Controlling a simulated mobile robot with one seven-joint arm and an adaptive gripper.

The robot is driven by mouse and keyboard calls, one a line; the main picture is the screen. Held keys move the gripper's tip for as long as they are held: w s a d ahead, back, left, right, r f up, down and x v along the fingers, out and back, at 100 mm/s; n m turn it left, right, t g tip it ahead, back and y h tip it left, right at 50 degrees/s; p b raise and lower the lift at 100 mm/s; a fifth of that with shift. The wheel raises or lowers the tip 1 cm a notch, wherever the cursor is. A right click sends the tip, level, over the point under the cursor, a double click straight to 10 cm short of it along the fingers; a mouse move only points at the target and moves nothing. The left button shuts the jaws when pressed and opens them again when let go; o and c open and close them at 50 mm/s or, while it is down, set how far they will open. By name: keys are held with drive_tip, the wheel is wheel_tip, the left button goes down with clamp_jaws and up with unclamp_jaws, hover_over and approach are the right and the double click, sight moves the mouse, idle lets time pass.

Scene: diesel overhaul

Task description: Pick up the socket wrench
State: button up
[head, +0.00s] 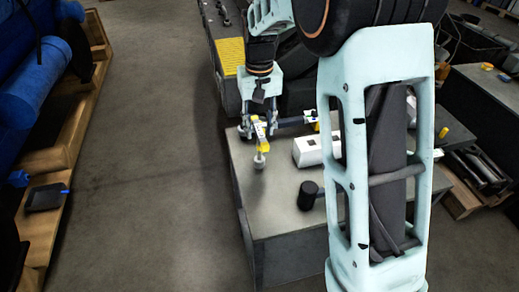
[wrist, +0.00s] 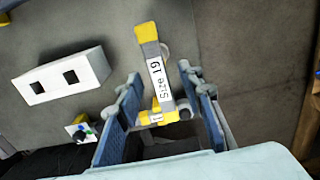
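The socket wrench (wrist: 157,75), yellow with a white "Size 19" label, is on the grey table near its left edge. In the head view the socket wrench (head: 260,133) shows below my gripper, with a grey round end towards the front. My gripper (head: 259,127) is low over the table. In the wrist view my gripper (wrist: 160,85) is open, its two blue-padded fingers on either side of the wrench. A gap shows between the left finger and the wrench. Whether the right finger touches it I cannot tell. Part of its near end is hidden.
A white box (wrist: 62,75) with two dark square holes stands left of the wrench in the wrist view; the box (head: 308,151) is right of it in the head view. A black mallet (head: 308,195) is nearer the front. Open floor (head: 150,170) lies left of the table (head: 285,213).

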sight(259, 149)
wheel_tip(259, 149, down, 3)
drive_tip(key=shift+w+f, duration=0.1)
drive_tip(key=shift+f, duration=0.1)
clamp_jaws()
drive_tip(key=shift+r, duration=0.1)
